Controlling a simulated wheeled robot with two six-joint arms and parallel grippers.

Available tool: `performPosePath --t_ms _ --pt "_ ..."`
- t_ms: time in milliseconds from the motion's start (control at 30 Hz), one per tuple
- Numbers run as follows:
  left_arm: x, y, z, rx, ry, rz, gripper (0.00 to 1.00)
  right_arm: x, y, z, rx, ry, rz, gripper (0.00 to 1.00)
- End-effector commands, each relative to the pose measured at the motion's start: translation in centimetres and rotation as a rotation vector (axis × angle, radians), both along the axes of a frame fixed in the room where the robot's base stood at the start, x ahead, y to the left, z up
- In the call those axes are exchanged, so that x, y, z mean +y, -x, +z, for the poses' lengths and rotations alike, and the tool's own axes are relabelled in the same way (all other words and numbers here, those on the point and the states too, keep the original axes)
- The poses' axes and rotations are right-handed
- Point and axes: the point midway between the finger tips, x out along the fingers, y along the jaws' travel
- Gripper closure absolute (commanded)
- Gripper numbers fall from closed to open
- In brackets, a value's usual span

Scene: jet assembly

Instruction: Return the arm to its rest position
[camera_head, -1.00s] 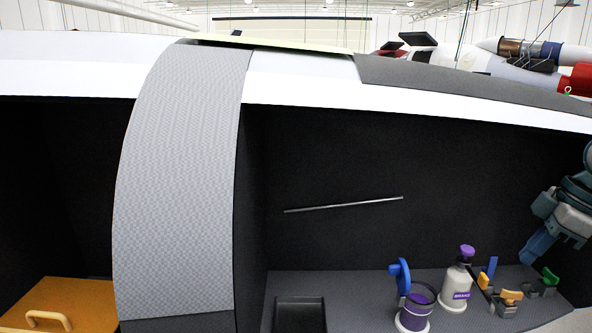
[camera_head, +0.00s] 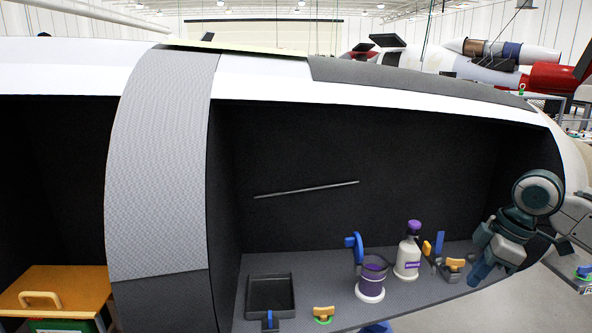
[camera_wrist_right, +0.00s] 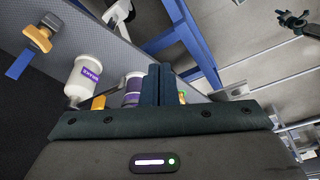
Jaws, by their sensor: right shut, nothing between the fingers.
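My right gripper (camera_head: 484,274) is at the right of the head view, pointing down over the right end of the grey shelf. Its fingers are shut and hold nothing; in the right wrist view the closed fingers (camera_wrist_right: 159,84) stand together at the middle. My right arm comes in from the right edge, outside the opening of the white shell. My left gripper is not in the head view.
On the shelf (camera_head: 330,300) stand a white bottle (camera_head: 408,258), a purple-and-white cup (camera_head: 371,281), a dark tray (camera_head: 271,297) and small yellow and blue clamps (camera_head: 454,265). An orange box (camera_head: 62,288) is at left. A thin rod (camera_head: 306,190) shows against the back wall.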

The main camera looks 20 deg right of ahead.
Motion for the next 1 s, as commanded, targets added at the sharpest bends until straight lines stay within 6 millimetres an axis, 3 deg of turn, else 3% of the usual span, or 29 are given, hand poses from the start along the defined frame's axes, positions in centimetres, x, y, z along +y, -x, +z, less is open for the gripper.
performPosePath --t_ms 167,333,500,600,800,1000 --pt "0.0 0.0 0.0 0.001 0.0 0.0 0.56 1.9 -0.1 -5.6 0.014 0.01 -0.007 1.0" --pt "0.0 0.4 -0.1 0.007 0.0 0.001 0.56 4.9 0.5 -12.8 0.016 0.018 -0.035 1.0" --pt "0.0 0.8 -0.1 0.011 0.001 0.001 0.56 9.4 2.9 -20.5 0.001 0.017 -0.105 1.0" --pt "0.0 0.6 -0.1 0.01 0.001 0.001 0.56 11.9 4.7 -24.0 -0.014 0.014 -0.168 1.0" --pt "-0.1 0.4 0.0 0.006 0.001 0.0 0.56 16.5 9.3 -28.9 -0.042 0.008 -0.341 1.0" --pt "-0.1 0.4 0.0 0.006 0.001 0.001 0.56 19.1 13.4 -30.8 -0.063 0.024 -0.526 1.0"
